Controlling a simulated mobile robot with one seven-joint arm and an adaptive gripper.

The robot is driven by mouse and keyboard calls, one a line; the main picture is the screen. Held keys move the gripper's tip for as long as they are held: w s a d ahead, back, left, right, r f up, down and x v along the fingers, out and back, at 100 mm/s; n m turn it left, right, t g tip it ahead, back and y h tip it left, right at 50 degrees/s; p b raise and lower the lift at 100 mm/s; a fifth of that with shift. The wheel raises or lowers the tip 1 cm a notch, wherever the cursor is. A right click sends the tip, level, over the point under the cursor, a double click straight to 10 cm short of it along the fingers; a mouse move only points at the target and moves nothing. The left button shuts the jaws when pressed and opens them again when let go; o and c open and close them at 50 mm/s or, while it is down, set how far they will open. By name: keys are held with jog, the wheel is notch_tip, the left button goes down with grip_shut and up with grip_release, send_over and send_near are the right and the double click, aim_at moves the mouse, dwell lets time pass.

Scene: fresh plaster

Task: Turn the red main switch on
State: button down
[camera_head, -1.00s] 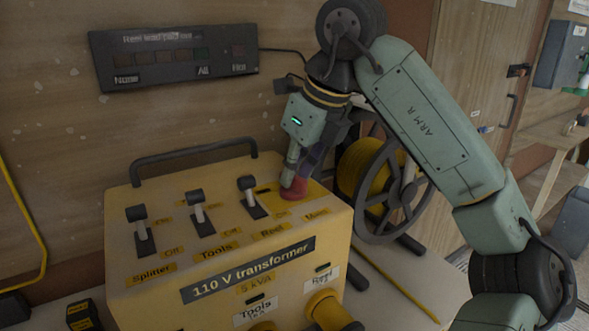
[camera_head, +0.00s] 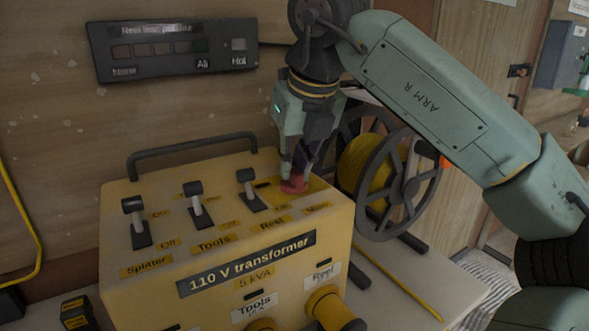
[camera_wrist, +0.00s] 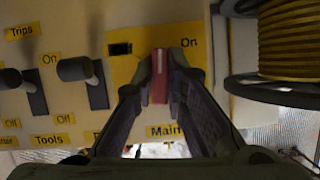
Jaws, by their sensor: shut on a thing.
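The red main switch (camera_head: 292,185) is on the right of the top of the yellow 110 V transformer (camera_head: 125,278). My gripper (camera_head: 296,176) reaches down onto it from above. In the wrist view the two fingers of my gripper (camera_wrist: 160,85) are shut on the red switch (camera_wrist: 160,75), one on each side. The switch's handle runs up and down that picture, between the labels "On" at upper right and "Main" below. A small dark window (camera_wrist: 121,48) sits left of the switch on its yellow plate. The fingers partly hide the switch.
Three black levers, Splitter (camera_head: 137,220), Tools (camera_head: 198,205) and Reel (camera_head: 250,190), stand left of the red switch. A carry handle (camera_head: 190,148) runs along the back. A yellow cable reel (camera_head: 362,165) stands close on the right. A dark indicator panel (camera_head: 175,50) hangs behind.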

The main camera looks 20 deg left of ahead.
jog(key=m+t+h+b, duration=0.1)
jog(key=m, duration=0.2)
jog(key=shift+m, duration=0.4)
jog(key=shift+a+r+m+t+h+p, duration=0.15)
jog(key=shift+m+h+p, duration=0.2)
jog(key=shift+m, duration=0.6)
jog(key=shift+f+m+t+h+p, duration=0.2)
jog(key=shift+m+h, duration=0.25)
jog(key=shift+m, duration=0.5)
jog(key=c, duration=1.6)
grip_release()
